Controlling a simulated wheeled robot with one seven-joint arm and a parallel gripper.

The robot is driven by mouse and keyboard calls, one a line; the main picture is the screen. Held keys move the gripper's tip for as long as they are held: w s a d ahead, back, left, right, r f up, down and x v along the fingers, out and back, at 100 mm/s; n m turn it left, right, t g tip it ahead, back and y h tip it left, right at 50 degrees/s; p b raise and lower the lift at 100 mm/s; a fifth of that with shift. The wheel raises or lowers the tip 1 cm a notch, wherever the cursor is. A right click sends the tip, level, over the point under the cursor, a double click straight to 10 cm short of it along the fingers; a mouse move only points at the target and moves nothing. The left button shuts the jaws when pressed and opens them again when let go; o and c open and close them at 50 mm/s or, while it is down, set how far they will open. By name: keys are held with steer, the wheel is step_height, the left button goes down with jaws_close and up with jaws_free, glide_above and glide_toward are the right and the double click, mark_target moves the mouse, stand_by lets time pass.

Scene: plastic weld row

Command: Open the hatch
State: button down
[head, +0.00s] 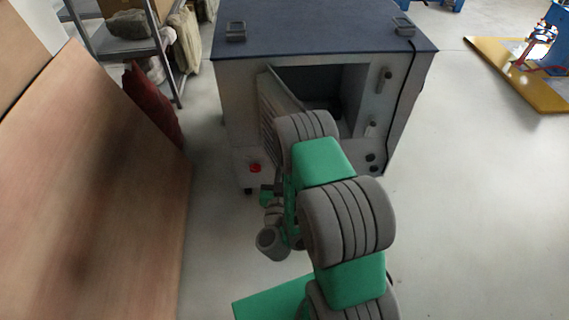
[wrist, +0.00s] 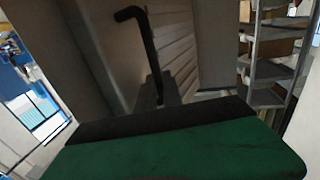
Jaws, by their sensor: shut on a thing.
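The hatch (head: 272,115) is a louvred grey panel on the front of a grey cabinet with a blue top. It stands partly open, swung outward from its left side, with the dark interior showing to its right. In the wrist view the hatch's slats (wrist: 178,45) rise behind a black bar handle (wrist: 148,50). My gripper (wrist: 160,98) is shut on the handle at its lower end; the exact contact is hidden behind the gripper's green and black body. In the head view my arm hides the gripper and the handle.
The cabinet (head: 232,110) has a red button (head: 255,168) at lower left and knobs at right. A brown board (head: 95,190) leans at left, beside a red sack (head: 152,105) and a shelf (head: 125,48). Floor is clear at right, before a yellow board (head: 515,75).

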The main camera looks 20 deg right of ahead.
steer(key=shift+w+a, duration=0.1)
steer(key=shift+a, duration=0.1)
stand_by(0.3)
steer(key=c, duration=1.8)
jaws_free()
